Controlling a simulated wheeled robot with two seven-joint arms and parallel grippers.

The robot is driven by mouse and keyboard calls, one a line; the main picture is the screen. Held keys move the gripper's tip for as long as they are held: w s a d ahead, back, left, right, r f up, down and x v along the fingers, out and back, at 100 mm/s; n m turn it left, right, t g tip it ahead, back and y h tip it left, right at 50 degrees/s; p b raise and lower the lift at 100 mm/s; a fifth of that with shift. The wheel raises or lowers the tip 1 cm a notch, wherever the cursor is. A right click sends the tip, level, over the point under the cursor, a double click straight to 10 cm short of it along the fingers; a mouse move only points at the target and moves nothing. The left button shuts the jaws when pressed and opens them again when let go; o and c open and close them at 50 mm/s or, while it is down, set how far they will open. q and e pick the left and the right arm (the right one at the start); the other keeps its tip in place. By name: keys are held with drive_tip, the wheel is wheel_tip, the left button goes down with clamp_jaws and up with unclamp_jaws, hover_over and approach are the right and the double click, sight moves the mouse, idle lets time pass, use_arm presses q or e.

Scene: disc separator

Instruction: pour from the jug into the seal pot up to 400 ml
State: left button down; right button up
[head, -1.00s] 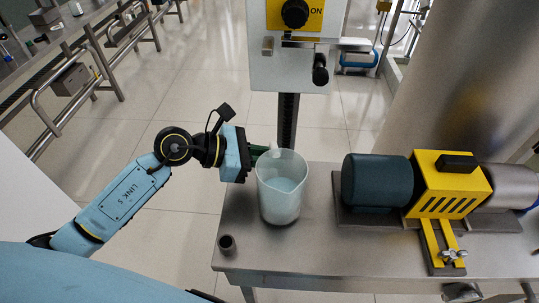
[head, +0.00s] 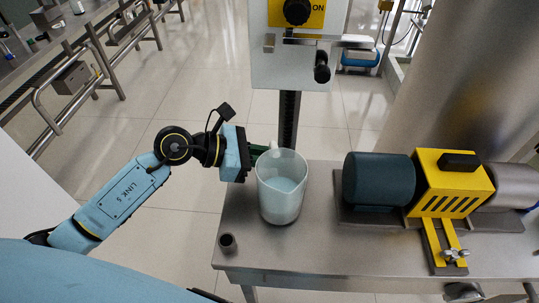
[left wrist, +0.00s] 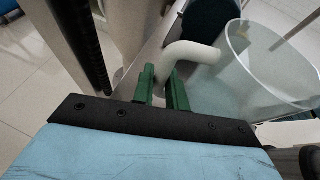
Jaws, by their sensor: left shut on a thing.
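The jug (head: 282,199) is a clear, wide-mouthed vessel with pale liquid in it. It is upright at the left end of the steel bench in the head view. Its white handle is on its left side and shows in the left wrist view (left wrist: 196,52). My left gripper (head: 261,149) has its green fingers shut on the handle; they also show in the left wrist view (left wrist: 162,88). A small dark open cylinder (head: 227,243) stands at the bench's front left corner; I cannot tell whether it is the seal pot. My right gripper is not in view.
A dark motor (head: 378,183) with a yellow guard (head: 452,183) stands on the bench right of the jug. A control panel (head: 290,65) on a post rises behind the bench. The bench top (head: 315,250) is clear in front of the jug.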

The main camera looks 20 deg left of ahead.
use_arm(q)
drive_tip(key=shift+f+b, duration=0.3)
drive_tip(key=shift+f, duration=0.1)
drive_tip(key=c, duration=1.3)
unclamp_jaws()
drive_tip(key=shift+c, duration=0.2)
drive_tip(key=v, duration=0.7)
drive_tip(key=shift+s+a, duration=0.1)
drive_tip(key=shift+a, duration=0.2)
drive_tip(key=shift+s+a+r, duration=0.35)
drive_tip(key=shift+a+r, duration=0.05)
drive_tip(key=shift+a, duration=0.1)
